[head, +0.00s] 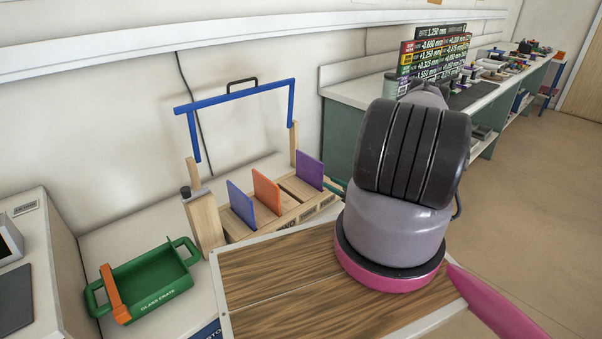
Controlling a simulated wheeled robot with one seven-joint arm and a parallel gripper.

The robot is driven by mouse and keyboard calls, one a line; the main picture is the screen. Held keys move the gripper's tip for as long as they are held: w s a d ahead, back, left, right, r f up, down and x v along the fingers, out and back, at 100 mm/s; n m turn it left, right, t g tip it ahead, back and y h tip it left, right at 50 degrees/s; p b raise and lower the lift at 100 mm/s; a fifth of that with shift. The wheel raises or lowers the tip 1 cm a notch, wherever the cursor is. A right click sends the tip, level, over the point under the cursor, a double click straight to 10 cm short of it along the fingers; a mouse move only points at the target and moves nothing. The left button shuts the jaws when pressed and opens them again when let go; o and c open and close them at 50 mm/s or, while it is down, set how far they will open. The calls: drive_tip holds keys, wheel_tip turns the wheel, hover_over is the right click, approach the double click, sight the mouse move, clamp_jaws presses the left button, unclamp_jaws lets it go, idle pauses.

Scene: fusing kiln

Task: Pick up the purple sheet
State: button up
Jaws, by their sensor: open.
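The purple sheet (310,169) stands upright in the right part of a wooden rack (207,222), on the bench by the wall. An orange sheet (267,192) and a blue sheet (241,204) stand upright to its left in the same rack, apart from one another. The purple sheet's lower edge is down in the rack. My arm rises in the right half of the head view, to the right of the rack. My gripper does not show in this view.
A blue bar frame (237,97) with a black handle stands over the back of the rack. A green glass crate (153,290) with an orange handle lies left. A wood-topped surface (275,279) is in front. A long bench (350,91) with signs and small items runs behind my arm.

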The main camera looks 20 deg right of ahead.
sight(311, 174)
drive_tip(key=x, duration=1.1)
drive_tip(key=shift+a+f, duration=0.2)
drive_tip(key=shift+a, duration=0.05)
clamp_jaws()
drive_tip(key=shift+r, duration=0.1)
idle(1.0)
